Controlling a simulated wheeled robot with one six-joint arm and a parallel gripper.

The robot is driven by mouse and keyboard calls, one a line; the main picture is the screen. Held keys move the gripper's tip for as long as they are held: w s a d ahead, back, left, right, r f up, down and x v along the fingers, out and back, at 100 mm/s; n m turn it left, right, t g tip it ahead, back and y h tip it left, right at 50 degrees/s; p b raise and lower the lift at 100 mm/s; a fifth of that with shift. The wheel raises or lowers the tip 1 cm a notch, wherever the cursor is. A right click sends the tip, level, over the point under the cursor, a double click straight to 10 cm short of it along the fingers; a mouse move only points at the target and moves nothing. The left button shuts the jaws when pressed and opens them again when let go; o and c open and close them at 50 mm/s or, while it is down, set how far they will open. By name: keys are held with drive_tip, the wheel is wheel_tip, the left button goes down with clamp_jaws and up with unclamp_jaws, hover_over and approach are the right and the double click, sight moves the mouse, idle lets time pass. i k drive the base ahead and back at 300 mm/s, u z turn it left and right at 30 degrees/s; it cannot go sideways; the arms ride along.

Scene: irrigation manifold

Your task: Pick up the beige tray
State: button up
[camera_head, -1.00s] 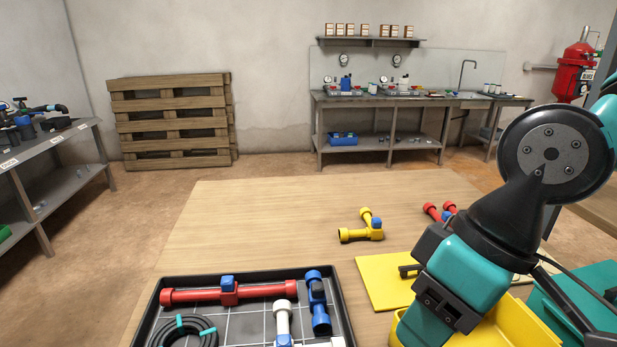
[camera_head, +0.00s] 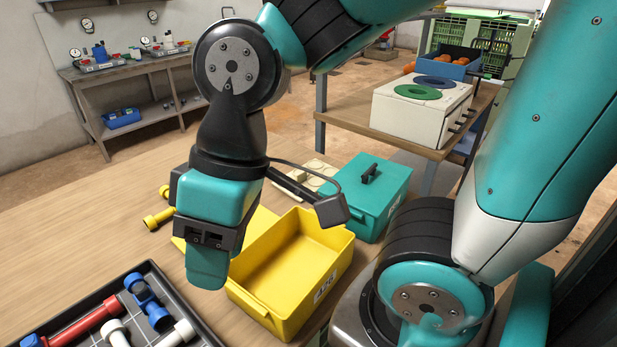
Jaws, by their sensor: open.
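An open yellow bin (camera_head: 333,243) stands right of my gripper. A lidded teal box (camera_head: 372,196) stands behind it. A black tray (camera_head: 196,322) with pipe parts is at front left. A yellow fitting (camera_head: 158,219) lies left. A white stove-like box (camera_head: 422,112) stands on another table.

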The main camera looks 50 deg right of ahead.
sight(312, 183)
drive_tip(key=k, duration=1)
drive_tip(key=z, duration=2.15)
drive_tip(key=i, duration=1.15)
drive_tip(key=u, duration=2.15)
drive_tip(key=i, duration=0.5)
